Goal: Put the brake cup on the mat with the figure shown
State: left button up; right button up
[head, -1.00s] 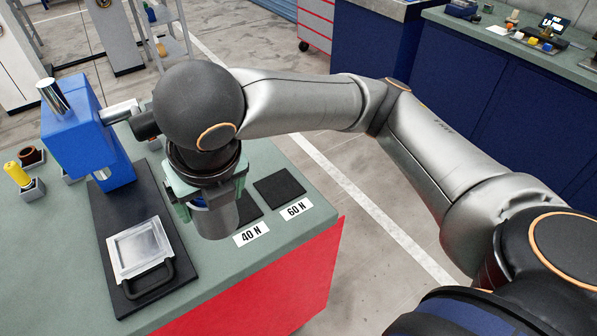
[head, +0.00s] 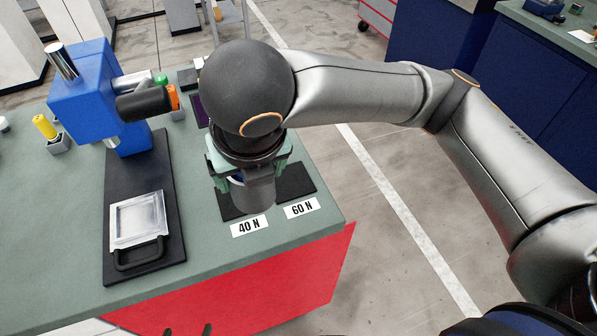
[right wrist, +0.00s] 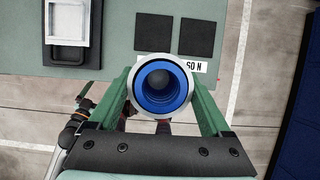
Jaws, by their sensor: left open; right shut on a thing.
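The brake cup (head: 259,196) is a grey metal cup with a blue ringed inside, seen open end up in the right wrist view (right wrist: 161,86). My right gripper (head: 250,172), green-fingered, is shut on it, above the 40 N mat (head: 228,205). Whether the cup touches the mat is unclear. The 60 N mat (head: 296,182) is just right of it, bare where visible. Two dark tips of my left gripper (head: 188,331) show apart at the bottom edge. A dark purple screen (head: 200,111) is partly hidden behind my arm; I cannot read any figure on it.
A blue press (head: 85,95) with a black handle stands on a dark base at left, with a silver tray (head: 137,221) in front. A yellow piece (head: 45,127) sits in a grey holder. The bench's red front (head: 290,275) drops away near the mats. Open floor lies right.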

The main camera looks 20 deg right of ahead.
jog(key=w+d+f, duration=0.5)
jog(key=w+f, duration=0.1)
jog(key=w+d+f+b, duration=0.1)
jog(key=w+d+f, duration=0.2)
jog(key=w, duration=0.1)
jog(key=shift+d+f, duration=0.3)
jog(key=shift+d, duration=0.05)
jog(key=shift+w+f, duration=0.15)
jog(key=shift+f, duration=1.5)
jog(key=shift+f, duration=0.1)
jog(key=o, duration=1.2)
